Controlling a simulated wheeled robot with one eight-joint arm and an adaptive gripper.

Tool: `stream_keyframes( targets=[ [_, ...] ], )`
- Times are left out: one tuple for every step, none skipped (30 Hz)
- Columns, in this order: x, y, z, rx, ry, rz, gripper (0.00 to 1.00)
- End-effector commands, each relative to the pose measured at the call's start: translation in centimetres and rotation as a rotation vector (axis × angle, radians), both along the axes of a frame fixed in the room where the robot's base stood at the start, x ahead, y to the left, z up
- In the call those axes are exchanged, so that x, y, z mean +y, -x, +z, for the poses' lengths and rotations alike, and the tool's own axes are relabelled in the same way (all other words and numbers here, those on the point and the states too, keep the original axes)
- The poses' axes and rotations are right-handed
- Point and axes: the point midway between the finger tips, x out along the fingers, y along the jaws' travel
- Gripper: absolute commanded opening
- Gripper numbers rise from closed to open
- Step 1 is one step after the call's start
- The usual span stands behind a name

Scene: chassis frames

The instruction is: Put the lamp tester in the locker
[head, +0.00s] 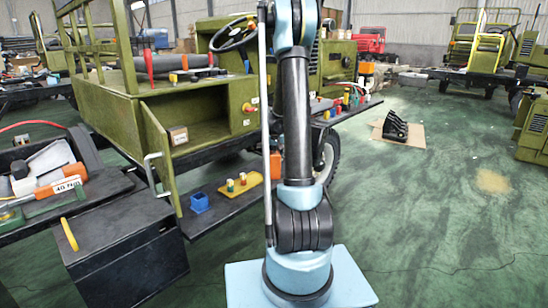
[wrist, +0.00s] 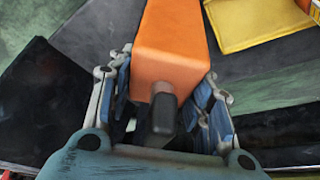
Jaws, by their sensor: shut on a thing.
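An orange block with a dark knob, which looks like the lamp tester (wrist: 172,45), is between the fingers of my gripper (wrist: 166,78) in the wrist view. The fingers are shut on its two sides. In the head view an orange piece, probably the same block (head: 275,165), shows just left of my arm, which hides my gripper. An olive-green open compartment, apparently the locker (head: 215,122), is in the vehicle's side, left of my arm. Its door (head: 160,150) stands open toward me. A small labelled box (head: 178,136) sits inside at the left.
Below the locker, a dark running board (head: 222,205) carries a blue cup (head: 199,202) and a yellow holder (head: 240,186) with small pegs. A black box (head: 125,245) and a tool-covered bench (head: 108,187) stand at left.

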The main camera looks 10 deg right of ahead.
Motion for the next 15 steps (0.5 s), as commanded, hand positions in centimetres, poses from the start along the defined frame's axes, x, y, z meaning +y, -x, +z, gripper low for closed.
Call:
stream_keyframes(
  targets=[
    [0.01, -0.01, 0.01, 0.000, 0.000, 0.000, 0.00],
    [0.01, -0.01, 0.00, 0.000, 0.000, 0.000, 0.00],
    [0.01, -0.02, -0.06, 0.000, 0.000, 0.000, 0.00],
    [0.01, -0.01, -0.13, 0.000, 0.000, 0.000, 0.00],
    [0.01, -0.01, -0.14, 0.000, 0.000, 0.000, 0.51],
    [0.01, -0.01, -0.13, 0.000, 0.000, 0.000, 0.60],
    [0.02, -0.01, -0.12, 0.000, 0.000, 0.000, 0.66],
    [0.02, -0.02, -0.11, 0.000, 0.000, 0.000, 0.66],
    [0.02, -0.02, -0.11, 0.000, 0.000, 0.000, 0.66],
    [0.02, -0.02, -0.11, 0.000, 0.000, 0.000, 0.66],
    [0.02, -0.02, -0.11, 0.000, 0.000, 0.000, 0.66],
    [0.03, -0.02, -0.11, 0.000, 0.000, 0.000, 0.66],
    [0.03, -0.02, -0.10, 0.000, 0.000, 0.000, 0.66],
    [0.03, -0.02, -0.10, 0.000, 0.000, 0.000, 0.66],
    [0.03, -0.02, -0.10, 0.000, 0.000, 0.000, 0.66]
  ],
)
